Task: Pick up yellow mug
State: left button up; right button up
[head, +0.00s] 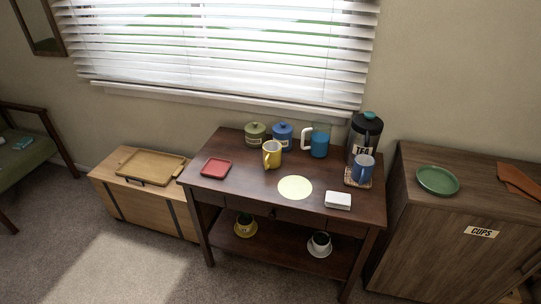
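The yellow mug (272,154) stands upright on the dark wooden table, left of the middle of its top. Its handle faces the front left, and its inside looks pale. It is close in front of a green lidded canister (255,133) and a blue lidded canister (283,136). Neither of my grippers is in the head view.
The dark table (230,189) also bears a red square dish (216,168), a round pale-yellow mat (295,187), a white block (338,200), a blue pitcher (319,143), a tea dispenser (365,133) and a blue mug (364,168). A cabinet (430,215) stands to the right.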

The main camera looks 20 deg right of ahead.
aim_at(272, 150)
jog(key=i+l+z, duration=0.1)
jog(key=z, duration=0.25)
jog(key=i+z, duration=0.15)
jog(key=z, duration=0.2)
jog(key=i+z, duration=0.1)
jog(key=z, duration=0.25)
